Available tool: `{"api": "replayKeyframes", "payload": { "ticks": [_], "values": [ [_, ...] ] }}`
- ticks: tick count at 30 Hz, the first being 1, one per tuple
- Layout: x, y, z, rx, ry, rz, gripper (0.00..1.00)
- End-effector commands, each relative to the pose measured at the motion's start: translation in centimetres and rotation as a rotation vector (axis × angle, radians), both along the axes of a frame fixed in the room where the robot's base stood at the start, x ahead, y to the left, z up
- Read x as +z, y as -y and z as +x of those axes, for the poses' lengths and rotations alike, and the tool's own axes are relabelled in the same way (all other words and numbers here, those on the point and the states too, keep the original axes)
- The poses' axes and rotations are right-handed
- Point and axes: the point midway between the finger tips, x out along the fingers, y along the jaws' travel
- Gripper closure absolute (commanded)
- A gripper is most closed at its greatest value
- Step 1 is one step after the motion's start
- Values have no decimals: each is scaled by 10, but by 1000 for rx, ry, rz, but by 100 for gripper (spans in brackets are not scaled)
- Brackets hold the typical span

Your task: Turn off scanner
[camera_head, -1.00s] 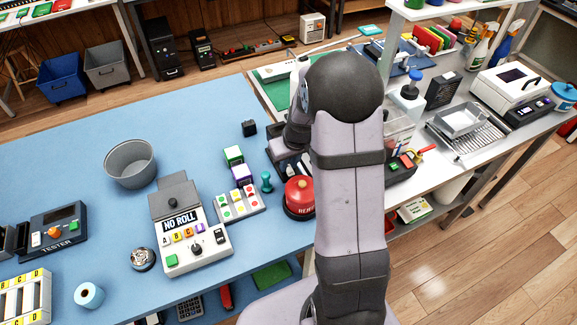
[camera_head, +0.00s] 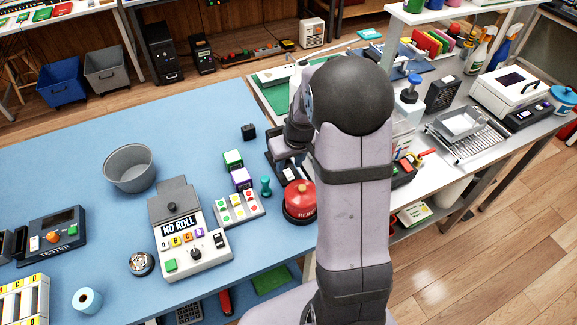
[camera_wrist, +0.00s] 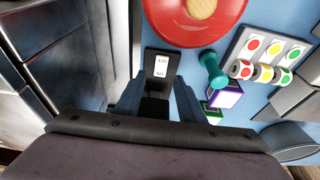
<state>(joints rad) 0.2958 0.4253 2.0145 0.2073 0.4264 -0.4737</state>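My gripper (camera_wrist: 158,88) shows in the wrist view with its two fingers apart. Between and just beyond the fingertips is a small black block with a white two-part label or switch face (camera_wrist: 162,66), its lettering small and upside down. I cannot tell whether the fingers touch it. It appears to be the scanner's switch, but no scanner name is readable. In the head view a dark device (camera_head: 284,172) lies beside the red button, partly behind my arm. My gripper's fingertips are hidden there.
The red reject button (camera_head: 300,200) stands close by, with a teal stamp (camera_head: 265,186) and a sticker tray (camera_head: 238,208) to its left. The NO ROLL machine (camera_head: 188,235), grey bin (camera_head: 130,167) and tester (camera_head: 52,236) are farther left. Blue table is clear at the back left.

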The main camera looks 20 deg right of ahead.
Motion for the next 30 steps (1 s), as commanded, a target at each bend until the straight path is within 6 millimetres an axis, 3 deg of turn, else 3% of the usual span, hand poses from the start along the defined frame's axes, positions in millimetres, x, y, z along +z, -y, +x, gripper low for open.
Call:
{"api": "replayKeyframes", "payload": {
  "ticks": [6,12,30],
  "values": [
    [27,0,-8,0,4,-1,64],
    [42,0,-13,-1,1,0,64],
    [47,-5,-17,4,-5,2,64]
  ]
}}
